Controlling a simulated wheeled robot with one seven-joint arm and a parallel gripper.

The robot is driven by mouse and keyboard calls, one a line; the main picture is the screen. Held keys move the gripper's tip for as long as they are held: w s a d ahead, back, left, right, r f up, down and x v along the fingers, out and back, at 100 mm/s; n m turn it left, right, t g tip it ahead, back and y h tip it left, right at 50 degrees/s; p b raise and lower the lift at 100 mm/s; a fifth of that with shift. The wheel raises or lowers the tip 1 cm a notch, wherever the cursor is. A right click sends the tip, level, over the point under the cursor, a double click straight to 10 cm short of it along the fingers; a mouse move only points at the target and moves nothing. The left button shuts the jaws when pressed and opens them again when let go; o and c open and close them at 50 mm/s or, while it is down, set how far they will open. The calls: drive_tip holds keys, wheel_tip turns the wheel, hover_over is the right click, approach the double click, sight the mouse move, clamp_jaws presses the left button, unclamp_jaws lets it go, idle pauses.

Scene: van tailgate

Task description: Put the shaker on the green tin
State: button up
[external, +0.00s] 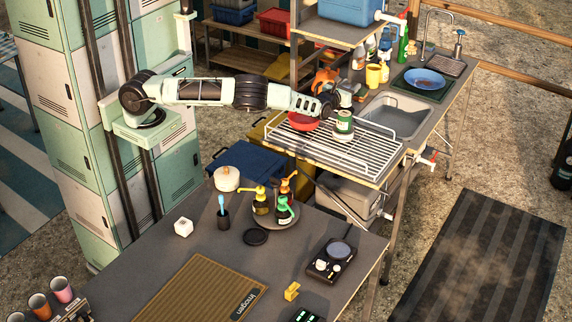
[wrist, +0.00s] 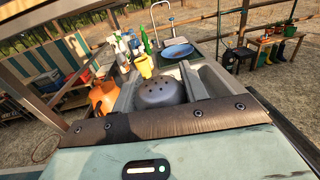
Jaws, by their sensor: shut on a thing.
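The shaker (wrist: 160,92) has a grey domed top with small holes. In the wrist view it stands between the fingers of my gripper (wrist: 165,94), which is shut on it. In the external view my gripper (external: 334,103) is above the wire rack, and the shaker (external: 346,99) shows as a small dark shape at its end. The green tin (external: 343,127), with a pale label, stands upright on the rack just below them in the picture. I cannot tell whether the shaker touches the tin. The tin is not visible in the wrist view.
A red bowl (external: 304,122) sits on the wire rack (external: 372,153), left of the tin. A sink basin (external: 397,117), yellow cup (external: 374,75) and several bottles are behind. A blue bowl (external: 424,79) is farther right. The rack's front right part is clear.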

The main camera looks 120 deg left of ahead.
drive_tip(key=shift+f+p, duration=0.5)
drive_tip(key=shift+f, duration=1.3)
drive_tip(key=shift+f, duration=0.1)
drive_tip(key=o, duration=1)
drive_tip(key=shift+d, duration=0.4)
drive_tip(key=d+b, duration=0.1)
drive_tip(key=d, duration=0.2)
drive_tip(key=d+b, duration=0.1)
drive_tip(key=d, duration=0.3)
drive_tip(key=s+d+b, duration=0.1)
drive_tip(key=d, duration=0.3)
drive_tip(key=shift+d, duration=0.15)
